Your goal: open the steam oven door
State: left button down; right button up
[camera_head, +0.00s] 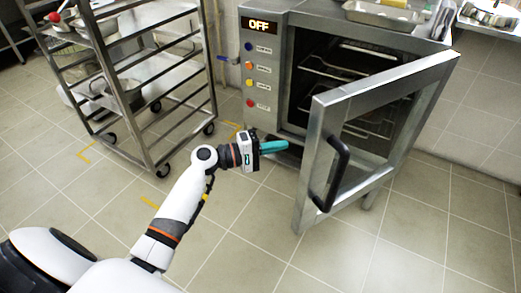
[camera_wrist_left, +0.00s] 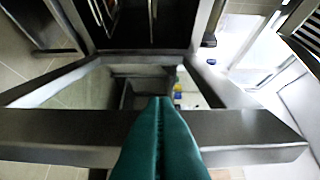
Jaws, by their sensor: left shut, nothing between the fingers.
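The steam oven (camera_head: 283,62) stands at the upper middle in the head view, its display reading OFF. Its door (camera_head: 311,178) is swung open toward the right, with a framed window and a black curved handle (camera_head: 337,172) on its outer face. The cavity with wire racks (camera_head: 345,75) shows behind it. My left gripper (camera_head: 286,146) is shut and empty, its teal fingers pointing right, near the door's free edge and in front of the lower oven. In the left wrist view the shut teal fingers (camera_wrist_left: 158,140) overlap a grey metal bar; contact cannot be told. My right gripper is not in view.
A wheeled metal rack (camera_head: 150,90) with pans stands left of the oven. A metal tray (camera_head: 384,14) lies on top of the oven. A counter with a pan (camera_head: 490,14) is at the upper right. The tiled floor in front is clear.

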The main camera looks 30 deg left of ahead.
pick_arm(q)
jog(key=shift+s+d, duration=0.15)
jog(key=shift+d, duration=1.1)
jog(key=shift+s+d, duration=0.15)
jog(key=shift+d, duration=1.1)
jog(key=shift+s+p, duration=0.1)
jog(key=shift+p, duration=0.2)
